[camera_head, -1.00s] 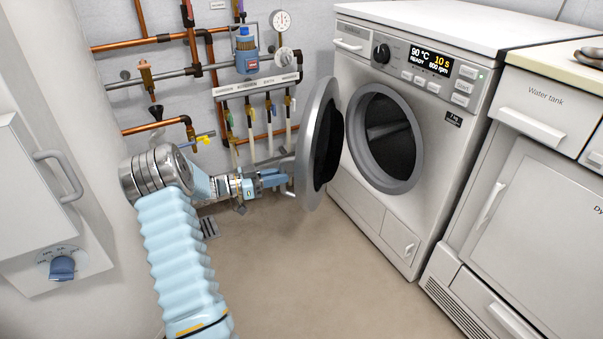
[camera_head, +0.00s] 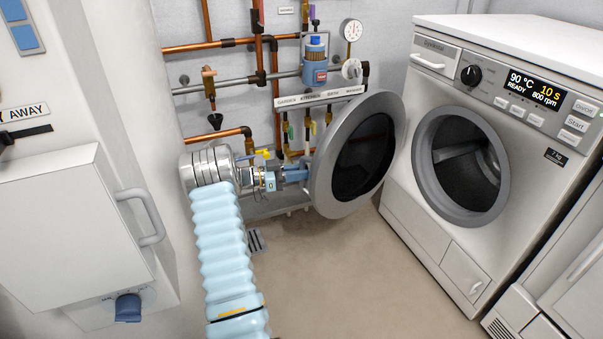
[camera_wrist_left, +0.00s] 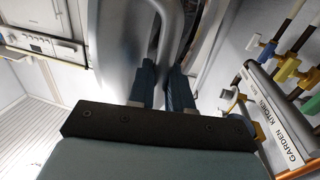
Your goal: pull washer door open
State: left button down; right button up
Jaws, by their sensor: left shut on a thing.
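The washer (camera_head: 440,215) stands at the right with its round drum opening (camera_head: 462,165) uncovered. Its round door (camera_head: 330,190), a grey ring with dark glass, stands wide open to the left of the opening, with its inner side towards the head camera. My left gripper (camera_head: 304,173) is at the door's left edge, its tips partly hidden behind the rim. In the left wrist view the two blue fingers (camera_wrist_left: 163,88) are closed about the door's grey handle (camera_wrist_left: 171,45). My right gripper is not in view.
Copper pipes (camera_head: 222,45), valves and a labelled manifold (camera_head: 318,97) are on the wall close behind the door. A white cabinet with a handle (camera_head: 140,215) stands close left of my arm. The floor (camera_head: 350,280) before the washer is clear.

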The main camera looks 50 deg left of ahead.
pick_arm(q)
jog(key=shift+w+d+r, duration=0.15)
jog(key=shift+w+d, duration=0.05)
jog(key=shift+w, duration=0.1)
jog(key=c, duration=1.1)
grip_release()
jog(key=shift+o, duration=0.2)
jog(key=shift+s, duration=0.1)
jog(key=shift+s+a+f, duration=0.1)
jog(key=shift+s+f, duration=0.1)
